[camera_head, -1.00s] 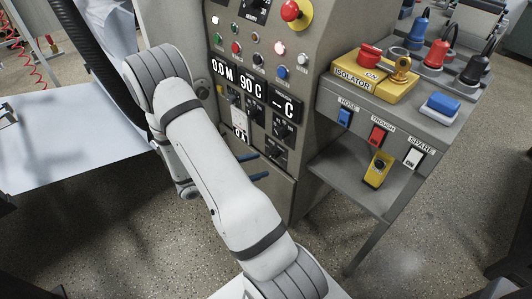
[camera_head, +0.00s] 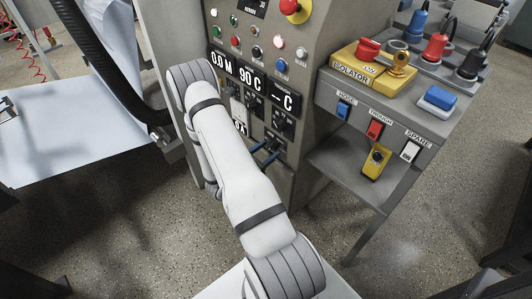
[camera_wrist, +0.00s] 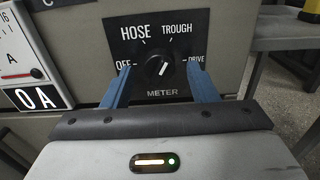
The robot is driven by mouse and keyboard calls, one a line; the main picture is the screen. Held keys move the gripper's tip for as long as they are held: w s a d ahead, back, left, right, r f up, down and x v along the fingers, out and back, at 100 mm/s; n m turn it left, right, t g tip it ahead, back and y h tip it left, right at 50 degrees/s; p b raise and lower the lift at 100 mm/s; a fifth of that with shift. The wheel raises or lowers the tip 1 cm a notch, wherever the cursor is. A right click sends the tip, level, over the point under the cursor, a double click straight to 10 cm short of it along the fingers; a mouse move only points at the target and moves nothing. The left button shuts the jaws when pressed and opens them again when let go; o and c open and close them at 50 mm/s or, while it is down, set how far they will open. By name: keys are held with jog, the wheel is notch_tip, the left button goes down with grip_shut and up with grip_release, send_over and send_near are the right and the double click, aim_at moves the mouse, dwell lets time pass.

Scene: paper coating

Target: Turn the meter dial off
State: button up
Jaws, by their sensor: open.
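The meter dial (camera_wrist: 157,66) is a round black knob on a black plate (camera_wrist: 190,25) marked OFF, HOSE, TROUGH, DRIVE and METER. Its white mark leans up and right, toward TROUGH. My gripper (camera_wrist: 161,70) is open, with one blue finger on the left and one on the right of the dial. The fingers look apart from the knob; I cannot tell how deep they reach. In the head view, my gripper (camera_head: 269,150) is at the lower panel, and my arm hides much of the area around it.
Other switches (camera_head: 283,123) and a row of displays (camera_head: 251,81) are just above. White paper (camera_head: 70,140) lies at the left.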

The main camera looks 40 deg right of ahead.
jog(key=shift+d, duration=0.35)
jog(key=shift+c, duration=0.4)
jog(key=c, duration=0.9)
jog(key=shift+a, duration=0.35)
jog(key=shift+d, duration=0.4)
